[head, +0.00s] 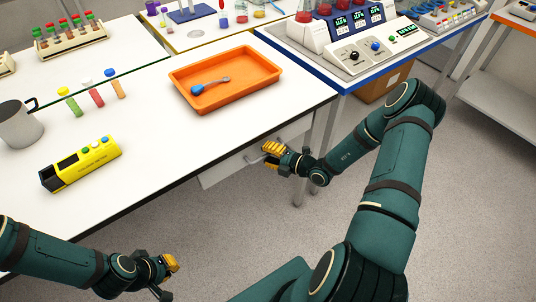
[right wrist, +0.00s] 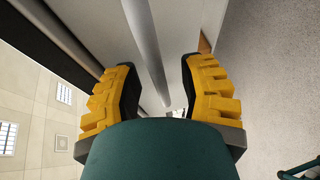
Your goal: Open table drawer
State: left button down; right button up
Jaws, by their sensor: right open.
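The white drawer (head: 222,173) is under the front edge of the white table (head: 140,165); it looks shut. Its thin grey handle (head: 254,160) sticks out near my right gripper (head: 272,155). My right gripper is open and at the handle, hiding part of it. In the right wrist view the yellow-padded fingers (right wrist: 160,100) are apart, with a rounded grey bar (right wrist: 149,45) running between them, apparently the handle; I cannot tell whether they touch it. My left gripper (head: 165,277) is away from the drawer at the lower left; its opening is unclear.
On the table are an orange tray (head: 194,104) with a blue-ended spoon (head: 207,87), a yellow device (head: 83,168), several capped tubes (head: 96,97) and a grey mug (head: 18,124). A table leg (head: 301,184) stands near my right gripper. The floor (head: 250,215) before the drawer is clear.

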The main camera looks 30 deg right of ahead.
jog(key=shift+w, duration=0.1)
grip_shut()
jog(key=s+d+p, duration=0.2)
jog(key=s+p, duration=0.3)
jog(key=s, duration=2.2)
grip_release()
jog(key=shift+s, duration=0.1)
jog(key=v, duration=1.2)
